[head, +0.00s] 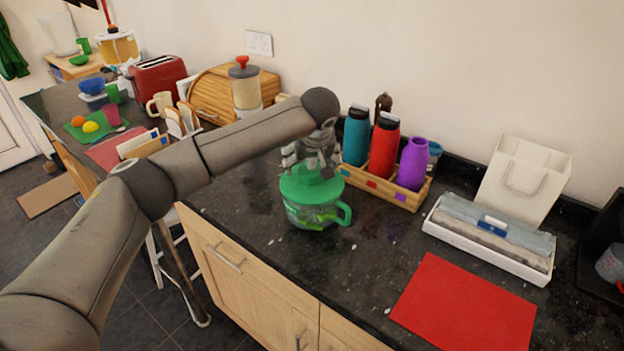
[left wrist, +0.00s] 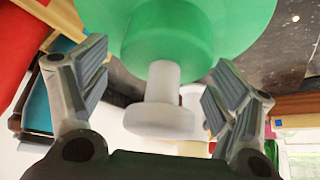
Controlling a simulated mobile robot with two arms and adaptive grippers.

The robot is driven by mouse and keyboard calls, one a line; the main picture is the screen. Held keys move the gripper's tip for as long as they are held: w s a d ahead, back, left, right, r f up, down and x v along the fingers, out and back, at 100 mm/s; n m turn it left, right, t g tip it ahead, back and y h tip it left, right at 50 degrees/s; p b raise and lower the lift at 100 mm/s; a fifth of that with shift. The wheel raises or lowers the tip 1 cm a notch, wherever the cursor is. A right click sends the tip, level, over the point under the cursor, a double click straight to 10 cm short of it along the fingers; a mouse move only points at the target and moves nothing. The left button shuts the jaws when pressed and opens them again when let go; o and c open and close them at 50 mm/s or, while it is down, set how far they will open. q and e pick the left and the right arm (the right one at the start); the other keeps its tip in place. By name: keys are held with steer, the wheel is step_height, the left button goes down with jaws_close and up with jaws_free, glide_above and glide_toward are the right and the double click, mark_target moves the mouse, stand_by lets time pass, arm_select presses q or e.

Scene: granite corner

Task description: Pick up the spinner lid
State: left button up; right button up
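The spinner lid (head: 306,187) is green and sits on a clear spinner bowl (head: 308,219) with a green handle and green leafy contents, on the dark counter. In the left wrist view the lid (left wrist: 235,25) fills the top, with a white knob (left wrist: 162,105) standing out from its raised green centre. My left gripper (head: 313,165) is directly above the lid. In the wrist view my left gripper (left wrist: 160,82) is open, with a finger on each side of the knob and visible gaps to it. My right gripper is in no view.
A wooden rack (head: 395,190) with teal, red and purple bottles stands close behind the bowl. A white tray (head: 490,242) and red mat (head: 464,308) lie to the right. The counter just right of the bowl is clear.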

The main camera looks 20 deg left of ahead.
arm_select(q)
steer(key=c, duration=1.2)
steer(key=shift+r, duration=0.2)
